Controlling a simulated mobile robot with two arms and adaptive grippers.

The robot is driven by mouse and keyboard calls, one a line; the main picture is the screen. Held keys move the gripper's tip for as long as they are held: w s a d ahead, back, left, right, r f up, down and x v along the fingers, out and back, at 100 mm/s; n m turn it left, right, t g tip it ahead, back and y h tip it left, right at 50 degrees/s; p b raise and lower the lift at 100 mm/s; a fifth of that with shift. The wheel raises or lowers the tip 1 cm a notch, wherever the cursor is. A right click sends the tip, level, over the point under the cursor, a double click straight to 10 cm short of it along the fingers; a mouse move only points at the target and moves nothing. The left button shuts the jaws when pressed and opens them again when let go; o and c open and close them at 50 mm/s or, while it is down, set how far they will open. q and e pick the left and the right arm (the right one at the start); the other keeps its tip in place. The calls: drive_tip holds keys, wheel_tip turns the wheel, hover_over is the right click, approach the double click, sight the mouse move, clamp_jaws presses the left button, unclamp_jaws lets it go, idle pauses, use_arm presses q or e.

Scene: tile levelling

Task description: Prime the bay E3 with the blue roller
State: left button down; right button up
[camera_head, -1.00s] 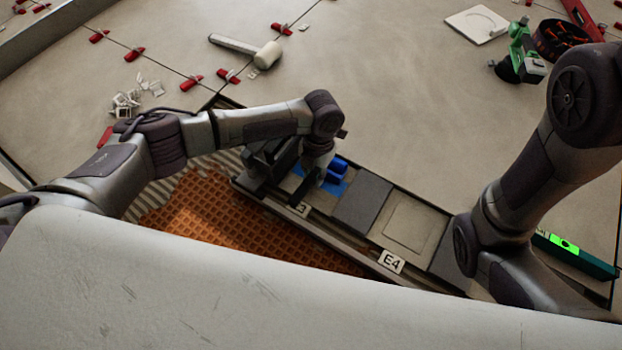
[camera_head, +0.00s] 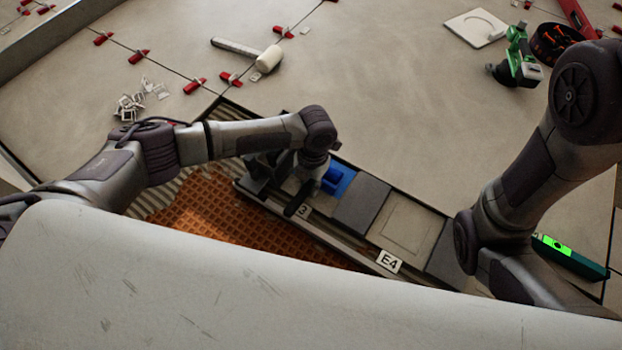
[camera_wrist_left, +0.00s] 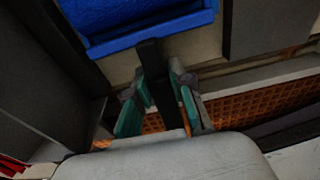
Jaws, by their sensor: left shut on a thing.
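The blue roller (camera_head: 331,181) is low over bay E3, beside the grey tile; I cannot tell whether it touches the bay floor. A flat blue patch (camera_head: 347,178) shows on the bay floor to its right. The E3 label (camera_head: 304,211) is partly hidden, with only the 3 readable. My left gripper (camera_head: 300,195) is shut on the roller's dark handle. In the left wrist view the teal-padded fingers (camera_wrist_left: 161,100) close around this handle, with the blue roller (camera_wrist_left: 150,35) beyond. My right arm shows, but its gripper is out of sight.
Bay E4 with its label (camera_head: 389,261) lies to the right, past a grey tile (camera_head: 361,204). An orange waffled mat (camera_head: 215,215) is in front. A mallet (camera_head: 268,58), white clips (camera_head: 130,106), a green tool (camera_head: 518,62) and a green-lit level (camera_head: 569,254) lie around.

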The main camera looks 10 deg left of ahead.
sight(297, 199)
use_arm(q)
drive_tip(key=shift+s+a, duration=0.1)
drive_tip(key=shift+s, duration=0.1)
drive_tip(key=shift+s+a+p, duration=0.2)
drive_tip(key=shift+s+p, duration=0.45)
drive_tip(key=shift+p, duration=0.2)
drive_tip(key=shift+s+a+p, duration=0.25)
drive_tip(key=shift+s+p, duration=0.3)
drive_tip(key=shift+s, duration=0.05)
drive_tip(key=shift+s, duration=0.1)
drive_tip(key=shift+s+a+r+p, duration=0.2)
drive_tip(key=shift+s+p, duration=0.4)
drive_tip(key=shift+p, duration=0.25)
drive_tip(key=shift+s+a+p, duration=0.2)
drive_tip(key=shift+s+p, duration=0.25)
drive_tip(key=shift+s, duration=0.05)
drive_tip(key=shift+w+f, duration=0.1)
